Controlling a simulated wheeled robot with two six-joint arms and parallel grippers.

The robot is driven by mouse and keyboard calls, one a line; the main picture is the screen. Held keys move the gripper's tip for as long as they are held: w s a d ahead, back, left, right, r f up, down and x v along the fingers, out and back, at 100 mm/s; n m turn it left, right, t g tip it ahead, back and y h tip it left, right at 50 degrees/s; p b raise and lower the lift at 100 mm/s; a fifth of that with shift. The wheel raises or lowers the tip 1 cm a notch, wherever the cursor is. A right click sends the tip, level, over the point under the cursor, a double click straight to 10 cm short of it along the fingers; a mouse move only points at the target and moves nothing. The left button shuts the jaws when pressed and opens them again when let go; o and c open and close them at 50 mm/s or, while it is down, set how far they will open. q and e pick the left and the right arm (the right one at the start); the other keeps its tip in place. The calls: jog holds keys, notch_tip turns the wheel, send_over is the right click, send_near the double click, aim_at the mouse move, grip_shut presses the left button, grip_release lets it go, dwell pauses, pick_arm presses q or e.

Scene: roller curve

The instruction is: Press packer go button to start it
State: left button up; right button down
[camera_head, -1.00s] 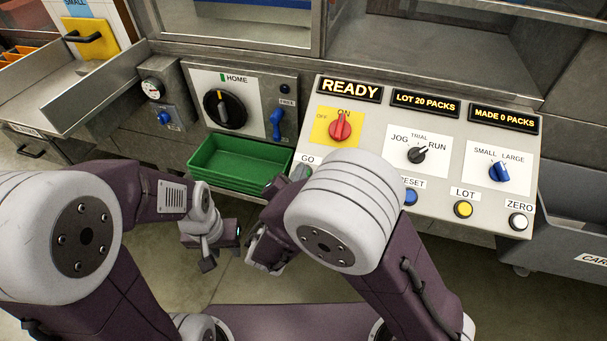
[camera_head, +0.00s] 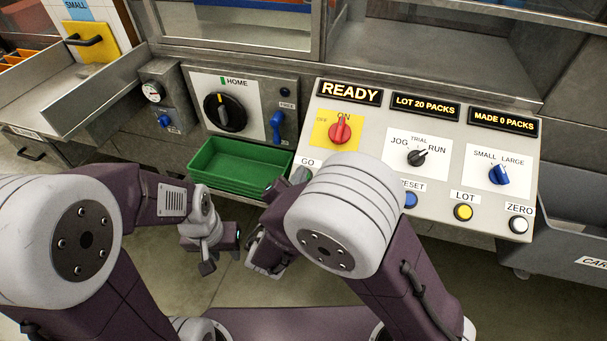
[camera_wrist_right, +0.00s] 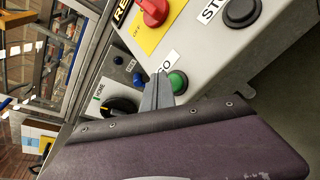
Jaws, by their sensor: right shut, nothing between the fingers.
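The green go button (camera_wrist_right: 178,81) is on the sloped panel in the right wrist view, below a white label that is partly covered. In the head view the GO label (camera_head: 307,162) shows at the panel's left edge, by my right arm. My right gripper (camera_wrist_right: 156,72) is shut and empty, with its fingers beside the green button in the picture. I cannot tell whether they touch it. My right gripper also shows in the head view (camera_head: 262,252), low in front of the panel. My left gripper (camera_head: 209,264) hangs in front of the green tray; its jaws are unclear.
The READY display (camera_head: 349,91) is lit above the red ON/OFF switch (camera_head: 340,131), which points to ON. Blue, yellow (camera_head: 464,212) and white buttons line the panel's lower edge. A black STOP-side button (camera_wrist_right: 241,12) is near. Green trays (camera_head: 240,165) sit left of the panel.

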dwell(0.8)
jog(key=shift+w+d+f+b, duration=0.1)
jog(key=shift+w+f+b, duration=0.2)
jog(key=shift+b, duration=0.2)
jog(key=shift+w+f+b, duration=0.15)
jog(key=shift+f+b, duration=0.3)
jog(key=shift+b, duration=0.1)
dwell(0.5)
jog(key=shift+r, duration=0.1)
jog(key=shift+s+r+p, duration=0.45)
jog(key=shift+r+p, duration=0.1)
jog(key=shift+r, duration=0.1)
jog(key=r+p, duration=0.1)
jog(key=s+r+p, duration=0.1)
jog(key=r, duration=0.1)
jog(key=s+a+r+p, duration=0.1)
jog(key=shift+s+r, duration=0.2)
dwell(0.9)
